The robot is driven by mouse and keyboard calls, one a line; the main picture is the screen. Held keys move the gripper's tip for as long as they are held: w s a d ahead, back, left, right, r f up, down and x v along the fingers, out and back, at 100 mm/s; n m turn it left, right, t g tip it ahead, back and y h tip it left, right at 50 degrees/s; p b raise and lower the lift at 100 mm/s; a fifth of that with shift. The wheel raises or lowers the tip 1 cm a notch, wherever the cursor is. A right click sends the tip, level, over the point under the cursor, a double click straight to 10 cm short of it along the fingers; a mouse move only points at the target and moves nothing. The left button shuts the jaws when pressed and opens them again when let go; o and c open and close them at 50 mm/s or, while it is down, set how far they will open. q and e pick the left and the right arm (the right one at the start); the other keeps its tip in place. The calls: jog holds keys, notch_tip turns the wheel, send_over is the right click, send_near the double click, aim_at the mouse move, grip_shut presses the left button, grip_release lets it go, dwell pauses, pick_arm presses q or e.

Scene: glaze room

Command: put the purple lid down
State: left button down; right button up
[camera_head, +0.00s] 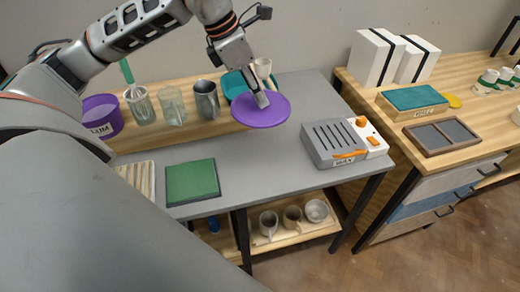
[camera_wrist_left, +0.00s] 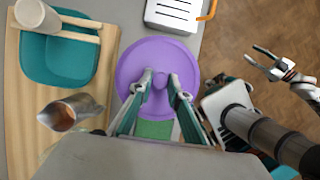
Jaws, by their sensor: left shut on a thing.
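The purple lid (camera_head: 262,109) is a flat round disc with a knob. My left gripper (camera_head: 261,98) is shut on its knob and holds it over the grey table. In the left wrist view the lid (camera_wrist_left: 142,62) lies below the left gripper (camera_wrist_left: 160,80), with both fingertips against the knob. How high the lid is above the table is hard to tell. My right gripper (camera_wrist_left: 263,65) shows only in the left wrist view, at the right, open and empty.
A green mat (camera_head: 192,182) lies on the grey table. The grey slotted wax unit (camera_head: 328,143) stands right of the lid. Glass jars (camera_head: 172,106), a metal jug (camera_head: 207,99) and a teal basin (camera_head: 235,84) stand on a wooden board behind. The grey tabletop between mat and wax unit is clear.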

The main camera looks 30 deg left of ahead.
pick_arm(q)
notch_tip(320, 180, down, 15)
jog(key=shift+f+b, duration=0.2)
jog(key=shift+b, duration=0.4)
notch_tip(320, 180, down, 3)
jog(key=shift+s+f, duration=0.1)
jog(key=shift+f, duration=0.15)
pick_arm(e)
jog(key=shift+s+f, duration=0.2)
jog(key=shift+f, duration=0.35)
jog(key=shift+s+f, duration=0.15)
jog(key=shift+f, duration=0.4)
jog(key=shift+d+f, duration=0.1)
pick_arm(q)
jog(key=c, duration=1.9)
grip_release()
pick_arm(e)
jog(key=shift+w+r, duration=0.1)
jog(key=shift+r, duration=0.15)
